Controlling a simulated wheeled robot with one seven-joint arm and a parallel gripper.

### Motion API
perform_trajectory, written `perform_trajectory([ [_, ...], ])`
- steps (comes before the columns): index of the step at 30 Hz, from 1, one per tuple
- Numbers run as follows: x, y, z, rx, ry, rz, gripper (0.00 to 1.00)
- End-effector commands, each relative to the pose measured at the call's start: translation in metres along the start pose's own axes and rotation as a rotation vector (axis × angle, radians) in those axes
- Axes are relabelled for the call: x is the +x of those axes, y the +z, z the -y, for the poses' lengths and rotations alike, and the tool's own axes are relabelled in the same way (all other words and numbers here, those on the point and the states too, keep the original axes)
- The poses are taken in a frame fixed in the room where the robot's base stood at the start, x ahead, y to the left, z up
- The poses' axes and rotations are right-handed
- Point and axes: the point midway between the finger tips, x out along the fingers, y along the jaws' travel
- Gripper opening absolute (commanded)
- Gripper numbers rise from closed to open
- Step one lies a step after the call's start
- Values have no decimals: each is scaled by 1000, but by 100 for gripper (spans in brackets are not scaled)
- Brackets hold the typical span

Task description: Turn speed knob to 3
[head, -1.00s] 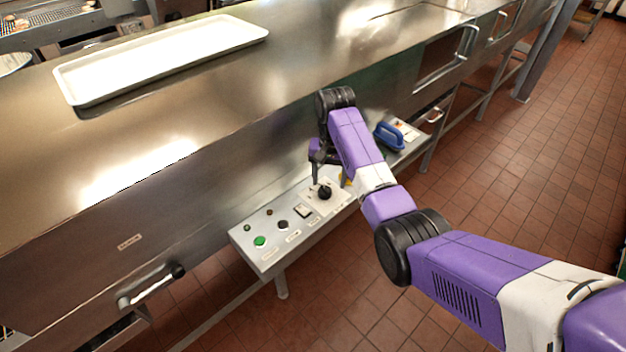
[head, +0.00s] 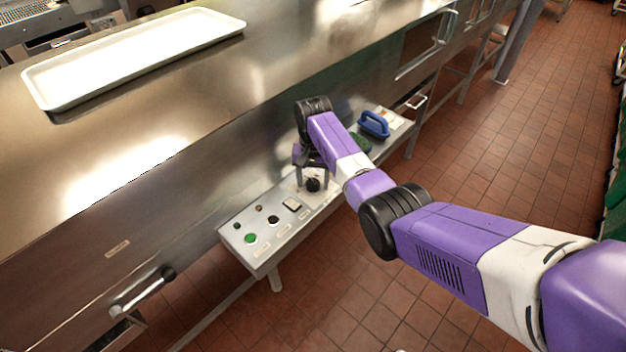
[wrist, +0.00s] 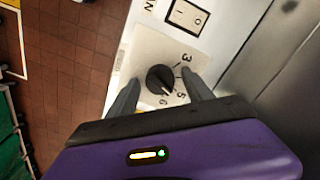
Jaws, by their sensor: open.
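The speed knob (wrist: 160,79) is a round black dial on a pale square plate with printed numbers; 3, 5 and 6 can be read in the wrist view. It also shows in the head view (head: 313,185) on the control panel (head: 262,262). My gripper (wrist: 160,92) is open. Its two grey fingers stand on either side of the knob, with gaps between them and it. In the head view, my gripper (head: 312,178) is over the knob. The mark on the knob is too small to read surely.
A rocker switch (wrist: 187,15) sits beside the knob plate. A green button (head: 250,238) and a black button (head: 273,219) lie further left on the panel. A blue-handled tool (head: 374,124) rests behind my arm. The steel machine wall rises close behind the panel.

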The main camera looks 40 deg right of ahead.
Motion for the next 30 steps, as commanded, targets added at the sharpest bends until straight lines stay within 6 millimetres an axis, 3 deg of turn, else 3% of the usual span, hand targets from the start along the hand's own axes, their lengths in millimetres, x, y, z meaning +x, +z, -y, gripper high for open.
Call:
perform_trajectory([
  [4, 0, 0, 0, 0, 0, 0, 57],
  [13, 0, 0, 0, 0, 0, 0, 0],
  [23, -1, 0, 0, -46, 0, 0, 0],
  [30, -1, 0, 0, -192, 0, -1, 0],
])
